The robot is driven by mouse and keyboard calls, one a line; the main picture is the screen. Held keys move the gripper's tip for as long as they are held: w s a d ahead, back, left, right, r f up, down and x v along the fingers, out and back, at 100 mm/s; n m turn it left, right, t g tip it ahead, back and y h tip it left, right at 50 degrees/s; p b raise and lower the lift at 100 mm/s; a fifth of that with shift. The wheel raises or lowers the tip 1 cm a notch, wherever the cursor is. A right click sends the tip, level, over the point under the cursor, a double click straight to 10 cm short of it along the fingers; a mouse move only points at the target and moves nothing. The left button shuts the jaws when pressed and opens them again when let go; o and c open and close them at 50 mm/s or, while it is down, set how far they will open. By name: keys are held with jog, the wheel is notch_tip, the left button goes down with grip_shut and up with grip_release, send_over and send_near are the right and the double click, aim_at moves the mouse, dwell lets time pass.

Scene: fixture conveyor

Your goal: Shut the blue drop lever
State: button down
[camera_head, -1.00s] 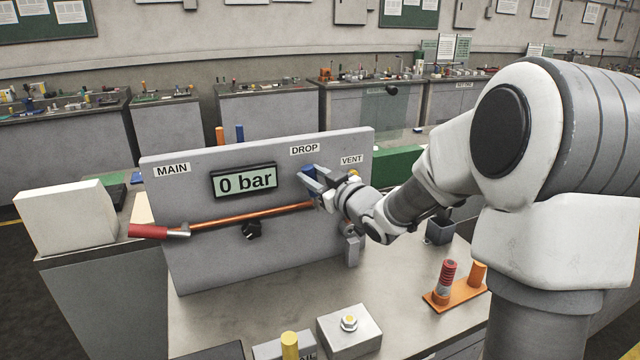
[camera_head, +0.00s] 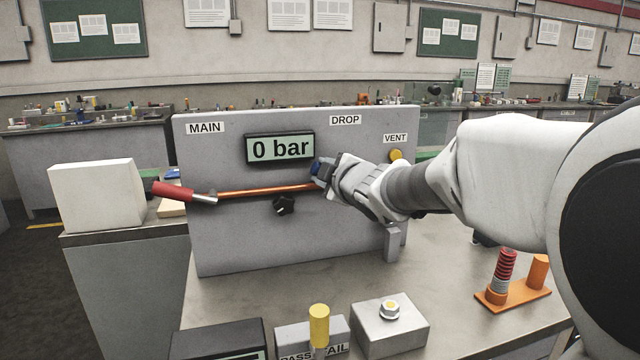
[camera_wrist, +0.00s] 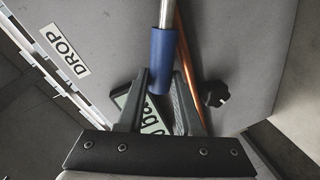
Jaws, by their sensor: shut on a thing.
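The blue drop lever's sleeve (camera_head: 319,168) shows on the grey panel, left of and below the DROP label (camera_head: 345,120), close to the copper pipe (camera_head: 265,190). My gripper (camera_head: 325,170) is at the sleeve, and my wrist hides the lever's pivot. In the wrist view my gripper (camera_wrist: 161,78) is shut on the blue sleeve (camera_wrist: 163,58), with a finger on each side. The lever's bare metal rod (camera_wrist: 167,12) runs beside the copper pipe (camera_wrist: 182,45), nearly parallel to it. The display (camera_head: 280,148) reads 0 bar.
A red main lever (camera_head: 173,191) sticks out at the panel's left. A black knob (camera_head: 284,204) sits below the pipe, and a yellow vent knob (camera_head: 396,155) at upper right. A grey box with a bolt (camera_head: 390,325) and an orange peg stand (camera_head: 515,293) stand in front.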

jog(key=shift+a+f+n+b, duration=0.2)
jog(key=shift+f+n+b, duration=0.3)
jog(key=shift+f+b, duration=0.25)
jog(key=shift+r, duration=0.1)
jog(key=c, duration=0.6)
grip_release()
jog(key=shift+r, duration=0.1)
jog(key=shift+p+v, duration=3.15)
jog(key=shift+v, duration=5.65)
jog(key=shift+a, duration=0.2)
